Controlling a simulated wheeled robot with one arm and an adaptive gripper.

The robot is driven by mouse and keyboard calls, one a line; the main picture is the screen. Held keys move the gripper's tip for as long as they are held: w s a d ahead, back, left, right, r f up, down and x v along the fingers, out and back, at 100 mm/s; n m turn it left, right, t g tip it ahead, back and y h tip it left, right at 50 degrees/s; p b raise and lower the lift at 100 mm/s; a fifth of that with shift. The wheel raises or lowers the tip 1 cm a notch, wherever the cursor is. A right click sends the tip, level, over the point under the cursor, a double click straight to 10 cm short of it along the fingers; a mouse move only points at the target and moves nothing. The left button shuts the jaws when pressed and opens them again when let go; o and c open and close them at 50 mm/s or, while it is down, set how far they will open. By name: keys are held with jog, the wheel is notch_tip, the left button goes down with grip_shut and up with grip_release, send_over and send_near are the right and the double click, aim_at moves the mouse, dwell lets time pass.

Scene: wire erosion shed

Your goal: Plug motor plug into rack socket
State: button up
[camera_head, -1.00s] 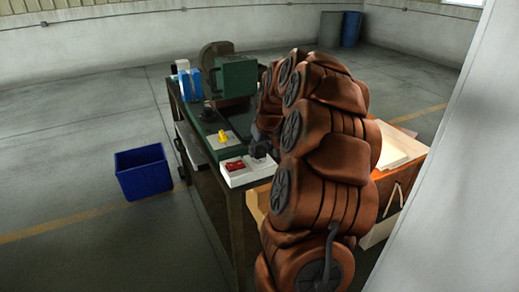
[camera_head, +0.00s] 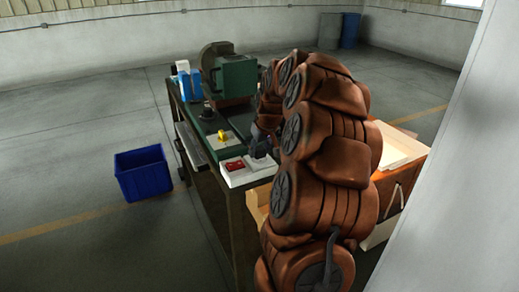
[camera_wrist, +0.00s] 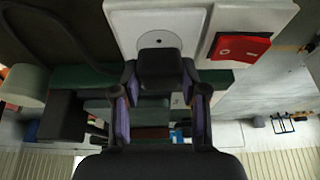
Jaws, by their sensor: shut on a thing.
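The motor plug (camera_wrist: 160,68) is a dark block between the fingers of my gripper (camera_wrist: 161,92), which is shut on it. The fingers have purple inner pads. In the wrist view the plug's far end overlaps the lower part of a grey round disc (camera_wrist: 160,39) on a white plate (camera_wrist: 120,22), which seems to be the rack socket. I cannot tell whether the plug touches it or is inside. In the head view my gripper (camera_head: 259,146) is a dark shape over the white boxes, mostly hidden by my arm.
A red switch (camera_wrist: 240,46) sits on a white box beside the socket plate. A yellow part (camera_head: 222,135) stands on a pale plate on the green bench, near a green machine (camera_head: 236,76). A blue bin (camera_head: 143,173) is on the floor at left, with clear floor around it.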

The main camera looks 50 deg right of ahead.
jog(key=shift+f+b, duration=0.4)
jog(key=shift+f, duration=0.15)
jog(key=o, duration=1.1)
jog(key=shift+o, duration=0.2)
jog(key=shift+r, duration=0.1)
jog(key=v, duration=1.1)
jog(key=shift+s+r, duration=0.2)
jog(key=shift+r, duration=0.15)
jog(key=shift+a, duration=0.1)
